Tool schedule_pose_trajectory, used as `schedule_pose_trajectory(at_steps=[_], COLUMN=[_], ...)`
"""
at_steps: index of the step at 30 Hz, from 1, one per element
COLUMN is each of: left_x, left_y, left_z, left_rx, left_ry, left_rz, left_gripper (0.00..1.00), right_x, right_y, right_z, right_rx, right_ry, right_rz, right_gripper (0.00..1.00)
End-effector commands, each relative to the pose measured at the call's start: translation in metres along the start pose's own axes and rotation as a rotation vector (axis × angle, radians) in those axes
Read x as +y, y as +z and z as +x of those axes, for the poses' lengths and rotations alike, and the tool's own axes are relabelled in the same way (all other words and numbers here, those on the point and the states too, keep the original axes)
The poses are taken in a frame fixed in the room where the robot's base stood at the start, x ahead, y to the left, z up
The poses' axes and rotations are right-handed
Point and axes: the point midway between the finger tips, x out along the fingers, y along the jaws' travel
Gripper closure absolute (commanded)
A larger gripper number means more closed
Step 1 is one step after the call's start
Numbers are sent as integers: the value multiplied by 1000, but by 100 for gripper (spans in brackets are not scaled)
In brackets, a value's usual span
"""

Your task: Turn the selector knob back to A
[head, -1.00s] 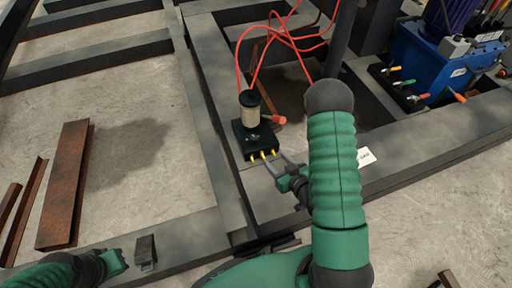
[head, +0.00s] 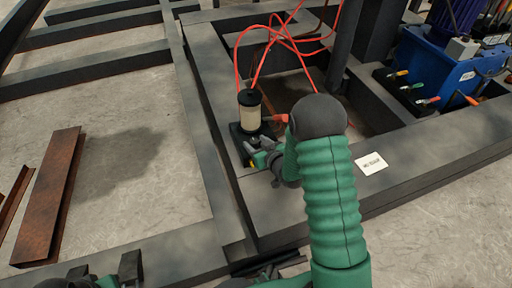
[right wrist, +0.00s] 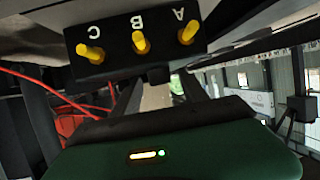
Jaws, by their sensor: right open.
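The selector unit is a small black block (head: 236,131) with a pale cylinder (head: 251,118) on top, on a grey steel beam. A red-tipped lever (head: 281,118), which may be the selector knob, sticks out to its right. In the right wrist view the block (right wrist: 115,63) fills the top, with yellow fittings under upside-down letters C, B and A (right wrist: 188,30). My right gripper (head: 259,154) is open, close to the block's near side by the yellow fittings; contact cannot be told. My left gripper (head: 105,280) is mostly cut off at the bottom left, its jaws unclear.
Red hoses (head: 262,62) rise behind the cylinder. A blue pump unit (head: 437,72) with coloured handles stands at the right. A white label (head: 371,163) lies on the beam right of my right arm. A rusty steel piece (head: 50,195) lies on the concrete floor at left.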

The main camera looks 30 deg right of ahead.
Motion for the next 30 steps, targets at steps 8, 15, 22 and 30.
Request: schedule_pose_trajectory(at_steps=[8,15,22,30], left_x=[0,0,0,0], left_y=[0,0,0,-1], left_z=[0,0,0,-6], left_rx=[0,0,0,0], left_ry=[0,0,0,0], left_rz=[0,0,0,0], left_gripper=[100,100,100,100], right_x=[0,0,0,2], right_y=[-1,0,0,-2], right_z=[1,1,1,0], right_rx=[0,0,0,0], right_ry=[0,0,1,-27], right_rz=[0,0,0,-12], right_gripper=[53,84,100,100])
